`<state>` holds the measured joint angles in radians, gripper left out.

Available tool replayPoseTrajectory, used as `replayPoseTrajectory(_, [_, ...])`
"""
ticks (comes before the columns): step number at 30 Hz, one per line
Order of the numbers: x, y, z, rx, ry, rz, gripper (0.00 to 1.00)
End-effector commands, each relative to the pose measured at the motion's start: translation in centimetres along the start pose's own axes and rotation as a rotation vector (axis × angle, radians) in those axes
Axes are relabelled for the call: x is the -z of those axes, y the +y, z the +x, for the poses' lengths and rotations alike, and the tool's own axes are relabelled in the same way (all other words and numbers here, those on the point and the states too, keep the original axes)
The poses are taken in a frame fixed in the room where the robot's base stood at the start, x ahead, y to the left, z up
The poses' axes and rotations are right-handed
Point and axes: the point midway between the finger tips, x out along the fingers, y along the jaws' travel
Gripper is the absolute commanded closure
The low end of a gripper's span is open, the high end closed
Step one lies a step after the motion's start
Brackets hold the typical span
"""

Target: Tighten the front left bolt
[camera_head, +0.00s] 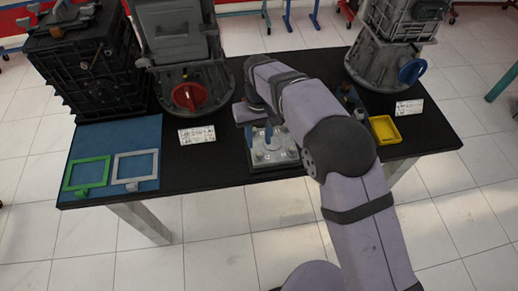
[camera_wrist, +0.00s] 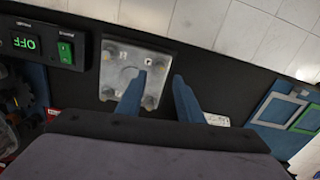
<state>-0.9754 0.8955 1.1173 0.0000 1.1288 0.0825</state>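A light metal plate (camera_wrist: 122,72) with bolts at its corners lies on the black table; in the head view it is near the table's front edge (camera_head: 286,157). The wrist view is turned about half round, so the front left bolt (camera_wrist: 157,66) appears at the plate's upper right. My gripper (camera_wrist: 159,77) is open, its two blue fingers apart and nothing visible between them. It is above the plate's left side, with the bolt just beyond the fingertips in the picture. Contact cannot be told. In the head view my arm partly hides the gripper and plate.
A control box with a green OFF display (camera_wrist: 25,43) and green switch (camera_wrist: 66,49) stands beside the plate. A blue mat (camera_head: 118,135) with green and grey frames lies left. A yellow tray (camera_head: 384,130) is right. Large engine trainers stand behind.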

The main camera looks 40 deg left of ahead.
Motion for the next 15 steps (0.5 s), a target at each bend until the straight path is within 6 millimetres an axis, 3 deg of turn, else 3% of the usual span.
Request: replayPoseTrajectory(15, [-0.1, 0.0, 5.8, 0.000, -0.002, 0.000, 0.66])
